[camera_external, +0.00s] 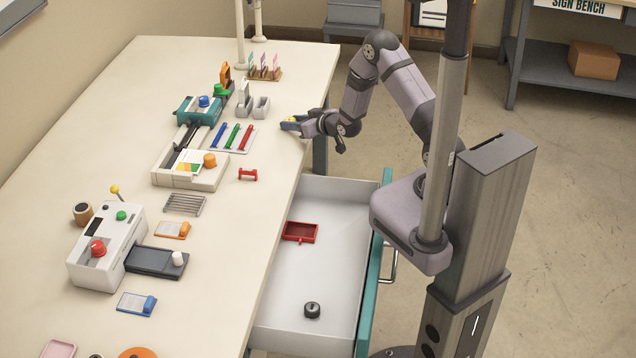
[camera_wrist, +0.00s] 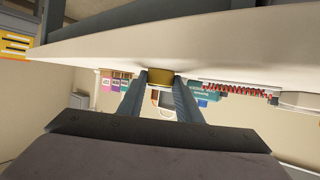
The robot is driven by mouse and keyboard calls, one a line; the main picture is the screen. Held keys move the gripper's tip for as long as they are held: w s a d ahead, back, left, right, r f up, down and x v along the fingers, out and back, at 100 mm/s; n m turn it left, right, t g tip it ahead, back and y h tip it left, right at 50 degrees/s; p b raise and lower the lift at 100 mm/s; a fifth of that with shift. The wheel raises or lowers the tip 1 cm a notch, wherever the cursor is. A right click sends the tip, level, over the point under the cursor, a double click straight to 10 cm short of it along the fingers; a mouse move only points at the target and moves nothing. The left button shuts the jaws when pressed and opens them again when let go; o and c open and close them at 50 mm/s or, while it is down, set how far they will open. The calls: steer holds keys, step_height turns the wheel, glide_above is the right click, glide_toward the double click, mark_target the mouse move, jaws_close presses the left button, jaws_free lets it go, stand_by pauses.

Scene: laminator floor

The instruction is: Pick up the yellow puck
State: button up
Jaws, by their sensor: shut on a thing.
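The yellow puck (camera_wrist: 160,77) sits between my two fingertips in the wrist view, which looks upside down. My gripper (camera_wrist: 160,88) is shut on it, with a dark finger on each side. In the external view my gripper (camera_external: 290,124) reaches in from the right over the table's right edge, low near the tabletop. Only a small yellow patch of the puck (camera_external: 290,119) shows there; the fingers hide the rest. I cannot tell whether the puck touches the tabletop.
Left of my gripper a tray (camera_external: 233,138) holds blue, green and red rods. A small rack with cards (camera_external: 264,72) stands behind. A red dumbbell-shaped part (camera_external: 248,174) lies nearer the front. The open drawer (camera_external: 335,205) below holds a red tray and a dark weight.

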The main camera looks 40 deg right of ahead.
steer(key=shift+r, duration=0.1)
step_height(320, 180, up, 10)
steer(key=b, duration=0.1)
stand_by(0.8)
